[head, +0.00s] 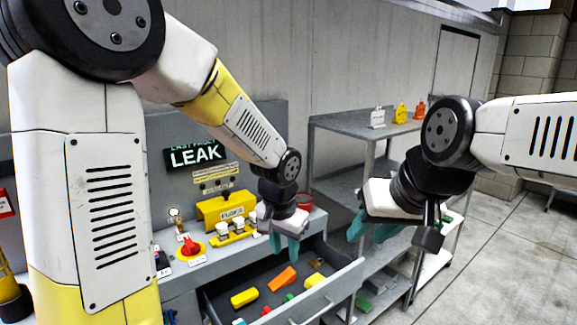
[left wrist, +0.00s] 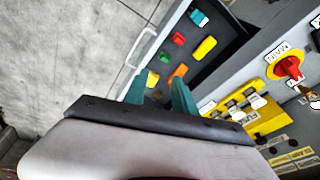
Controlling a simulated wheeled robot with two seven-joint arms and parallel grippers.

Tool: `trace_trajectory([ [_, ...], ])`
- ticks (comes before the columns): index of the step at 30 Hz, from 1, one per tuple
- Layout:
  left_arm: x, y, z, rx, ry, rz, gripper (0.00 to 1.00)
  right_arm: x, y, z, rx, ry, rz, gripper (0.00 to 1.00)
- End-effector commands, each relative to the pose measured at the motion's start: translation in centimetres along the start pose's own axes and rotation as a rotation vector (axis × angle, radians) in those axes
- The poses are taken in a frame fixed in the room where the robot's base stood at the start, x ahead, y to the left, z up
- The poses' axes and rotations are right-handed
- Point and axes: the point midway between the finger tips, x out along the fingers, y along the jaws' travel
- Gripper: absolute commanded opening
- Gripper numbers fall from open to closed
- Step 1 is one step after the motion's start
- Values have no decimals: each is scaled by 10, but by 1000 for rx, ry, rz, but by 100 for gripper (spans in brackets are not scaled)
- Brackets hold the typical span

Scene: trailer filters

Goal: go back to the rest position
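My left gripper (head: 284,251) hangs above the right part of an open grey drawer (head: 343,276), in front of the cabinet. In the left wrist view its two teal fingers (left wrist: 158,86) stand apart with nothing between them. Several small coloured pieces lie in the drawer below, among them a yellow block (head: 244,298) and an orange one (head: 283,278). My right gripper (head: 368,232) is at the right of the drawer, in front of the shelf rack. Its teal fingers appear spread and hold nothing visible; the wrist partly hides them.
The cabinet carries a red rotary switch (head: 190,245), a yellow fuse box (head: 226,212) and a lit LEAK sign (head: 196,156). A grey shelf rack (head: 372,128) stands close behind my right gripper, with small tagged items on top. Open concrete floor (head: 515,250) lies at right.

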Motion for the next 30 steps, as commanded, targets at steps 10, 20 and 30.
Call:
trace_trajectory([
  [10,-123,-54,84,-327,206,36,33,0,0,0,0,0,0,36],
  [20,-172,-54,147,-495,343,29,33,0,0,0,0,0,0,36],
  [30,-175,-52,153,-509,356,28,33,0,0,0,0,0,0,36],
])
